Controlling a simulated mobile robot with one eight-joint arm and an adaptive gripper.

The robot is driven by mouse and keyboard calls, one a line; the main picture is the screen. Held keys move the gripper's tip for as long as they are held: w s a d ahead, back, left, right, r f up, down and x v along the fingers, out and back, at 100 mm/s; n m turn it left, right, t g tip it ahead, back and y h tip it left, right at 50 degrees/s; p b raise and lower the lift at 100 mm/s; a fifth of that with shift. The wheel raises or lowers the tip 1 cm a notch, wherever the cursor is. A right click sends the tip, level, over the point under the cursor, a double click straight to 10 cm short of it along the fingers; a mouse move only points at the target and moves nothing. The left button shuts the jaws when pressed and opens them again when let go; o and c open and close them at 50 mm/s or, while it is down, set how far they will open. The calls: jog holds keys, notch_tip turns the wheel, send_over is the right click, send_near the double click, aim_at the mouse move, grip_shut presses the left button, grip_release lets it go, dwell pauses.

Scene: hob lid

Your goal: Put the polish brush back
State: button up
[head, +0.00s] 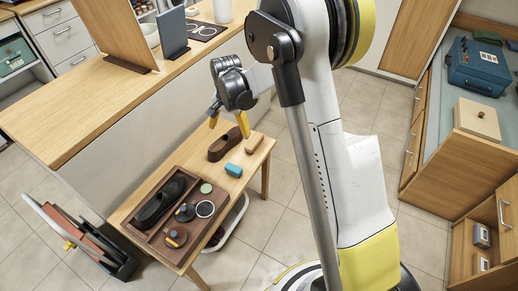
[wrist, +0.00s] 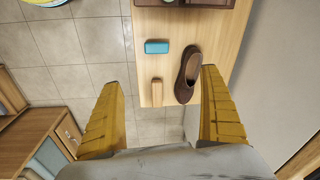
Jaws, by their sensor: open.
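My gripper (head: 229,120) is open and empty above the far end of a low wooden bench (head: 140,207). In the wrist view a light wooden block (wrist: 157,92) lies between my yellow fingers, below them and apart; it also shows in the head view (head: 254,144). It may be the polish brush; its bristles do not show. A brown shoe (wrist: 187,76) lies beside it, near the right finger. A teal block (wrist: 157,47) lies close by. A dark brown tray (head: 181,259) on the bench holds a black shoe (head: 160,203) and several round items (head: 175,236).
A tall counter (head: 90,90) stands behind the bench. A rack (head: 85,245) is on the floor at left, and a white bin (head: 231,222) is under the bench. Cabinets (head: 490,165) stand at right. The floor between is clear.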

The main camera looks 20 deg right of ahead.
jog(key=s+r+n+t, duration=0.3)
jog(key=s+r+n, duration=0.1)
jog(key=s+r, duration=1.1)
jog(key=s+r+n+t, duration=0.1)
jog(key=s+n, duration=0.1)
jog(key=s, duration=0.4)
jog(key=s+r+n+t, duration=0.1)
jog(key=s+r+n, duration=0.1)
jog(key=s, duration=0.4)
jog(key=shift+s+r+n+t, duration=0.3)
jog(key=shift+s+t, duration=0.1)
